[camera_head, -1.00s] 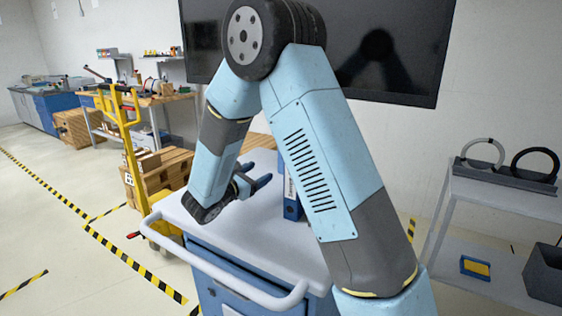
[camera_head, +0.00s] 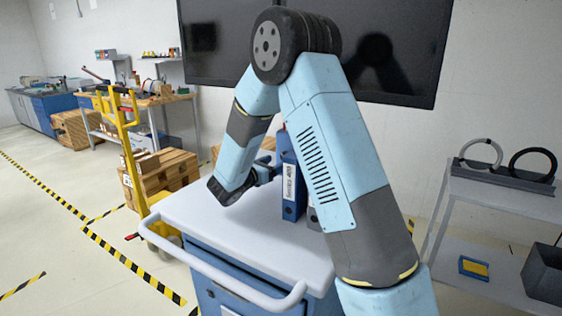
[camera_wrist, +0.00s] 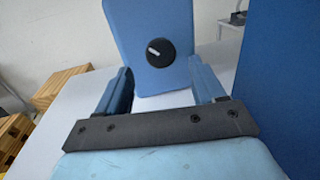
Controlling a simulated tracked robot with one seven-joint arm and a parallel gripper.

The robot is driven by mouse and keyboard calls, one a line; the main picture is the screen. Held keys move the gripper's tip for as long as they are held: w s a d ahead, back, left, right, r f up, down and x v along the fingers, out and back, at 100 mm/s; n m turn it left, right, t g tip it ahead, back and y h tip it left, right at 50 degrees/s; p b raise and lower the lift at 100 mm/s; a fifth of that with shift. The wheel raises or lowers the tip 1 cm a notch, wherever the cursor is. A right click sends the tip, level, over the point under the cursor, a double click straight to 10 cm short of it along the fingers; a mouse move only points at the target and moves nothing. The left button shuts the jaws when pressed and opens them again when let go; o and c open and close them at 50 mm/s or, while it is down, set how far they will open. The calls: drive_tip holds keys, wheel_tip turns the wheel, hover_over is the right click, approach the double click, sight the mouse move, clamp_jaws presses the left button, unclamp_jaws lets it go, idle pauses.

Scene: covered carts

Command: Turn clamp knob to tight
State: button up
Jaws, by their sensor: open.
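In the wrist view, a round black clamp knob (camera_wrist: 156,52) with a white pointer mark sits on the front of an upright blue block (camera_wrist: 130,25). The pointer slants up to the left. My gripper (camera_wrist: 160,68) is open, its two blue fingers on either side of the knob's line and nearer the camera. Nothing is between the fingers, and they appear apart from the knob. In the head view, my gripper (camera_head: 264,173) is over the cart top (camera_head: 240,225), partly hidden near a blue binder (camera_head: 291,180). The knob is hidden there.
A tall blue surface (camera_wrist: 285,80) stands close on the right in the wrist view. A yellow lift truck (camera_head: 128,150) and wooden crates (camera_head: 165,170) stand left of the cart. A grey shelf (camera_head: 500,195) is at the right. The cart's front top is clear.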

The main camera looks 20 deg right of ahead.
drive_tip(key=shift+x, duration=2.1)
drive_tip(key=c, duration=1.1)
drive_tip(key=shift+o, duration=0.2)
drive_tip(key=shift+m, duration=0.3)
drive_tip(key=m, duration=0.3)
drive_tip(key=shift+a+y, duration=0.1)
drive_tip(key=shift+y, duration=0.3)
drive_tip(key=m, duration=0.4)
drive_tip(key=shift+r+m+y, duration=0.1)
drive_tip(key=shift+m+y, duration=0.2)
drive_tip(key=shift+y, duration=0.1)
